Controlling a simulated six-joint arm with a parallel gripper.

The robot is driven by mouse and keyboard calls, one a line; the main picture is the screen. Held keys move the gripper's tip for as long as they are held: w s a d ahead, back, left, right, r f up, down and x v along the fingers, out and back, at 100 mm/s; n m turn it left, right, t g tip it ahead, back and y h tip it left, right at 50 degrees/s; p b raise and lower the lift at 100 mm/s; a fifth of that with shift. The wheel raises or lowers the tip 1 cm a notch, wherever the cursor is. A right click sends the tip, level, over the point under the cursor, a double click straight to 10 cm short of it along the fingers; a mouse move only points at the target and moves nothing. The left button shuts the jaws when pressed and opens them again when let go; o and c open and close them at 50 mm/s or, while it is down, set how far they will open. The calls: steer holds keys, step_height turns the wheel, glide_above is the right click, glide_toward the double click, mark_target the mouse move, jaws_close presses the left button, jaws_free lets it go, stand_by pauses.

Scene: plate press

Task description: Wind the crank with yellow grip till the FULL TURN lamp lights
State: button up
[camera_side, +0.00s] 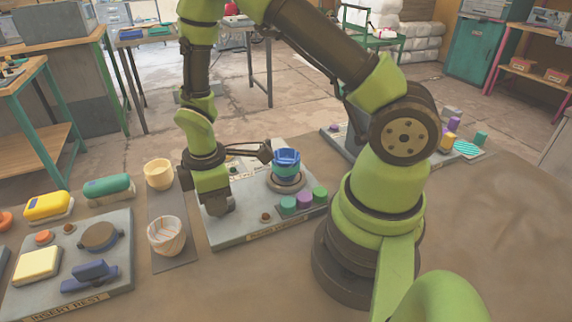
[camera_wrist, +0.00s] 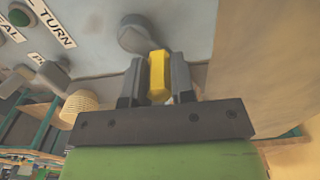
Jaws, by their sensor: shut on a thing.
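The yellow grip (camera_wrist: 158,75) of the crank stands between the two fingers of my gripper (camera_wrist: 160,82) in the wrist view, which are shut on it. The crank's grey arm and rounded hub (camera_wrist: 138,36) show just beyond the grip. A label (camera_wrist: 52,20) ending in "TURN" is at the upper left. A dark green round lamp or button (camera_wrist: 18,17) lies beside it and looks unlit. In the side view my gripper (camera_side: 218,208) is low over the left part of a grey panel (camera_side: 240,232); the crank is hidden there behind it.
Bare tabletop (camera_side: 480,215) lies at the right.

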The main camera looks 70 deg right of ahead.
steer(key=shift+w+d, duration=0.1)
steer(key=shift+w, duration=0.45)
steer(key=shift+w+d+f, duration=0.1)
steer(key=shift+w+d, duration=0.25)
steer(key=shift+w+d, duration=0.25)
steer(key=shift+d, duration=0.25)
steer(key=o, duration=0.7)
steer(key=shift+c, duration=0.2)
steer(key=shift+w, duration=0.1)
